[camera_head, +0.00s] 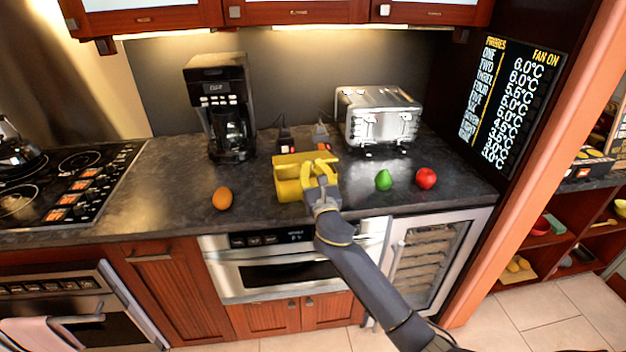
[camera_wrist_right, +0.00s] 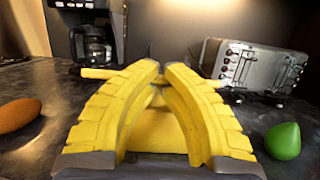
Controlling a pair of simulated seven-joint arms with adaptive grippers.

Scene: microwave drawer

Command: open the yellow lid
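A yellow box (camera_head: 288,190) stands on the dark counter, left of the toaster. My right gripper (camera_head: 321,164) reaches over its right side from the front, its yellow fingers overlapping the box in the picture. In the right wrist view, the fingertips of my right gripper (camera_wrist_right: 162,68) lie close together, and part of the yellow box (camera_wrist_right: 157,130) shows between the fingers. A thin yellow edge (camera_wrist_right: 95,73) runs crosswise at the fingertips. I cannot tell whether it is the lid's edge or whether the fingers grip it. My left gripper is not in view.
A coffee maker (camera_head: 221,105) stands behind the box at left, and a silver toaster (camera_head: 378,117) behind at right. An orange egg-shaped item (camera_head: 222,198) lies to the left. A green fruit (camera_head: 384,180) and a red apple (camera_head: 426,178) lie to the right.

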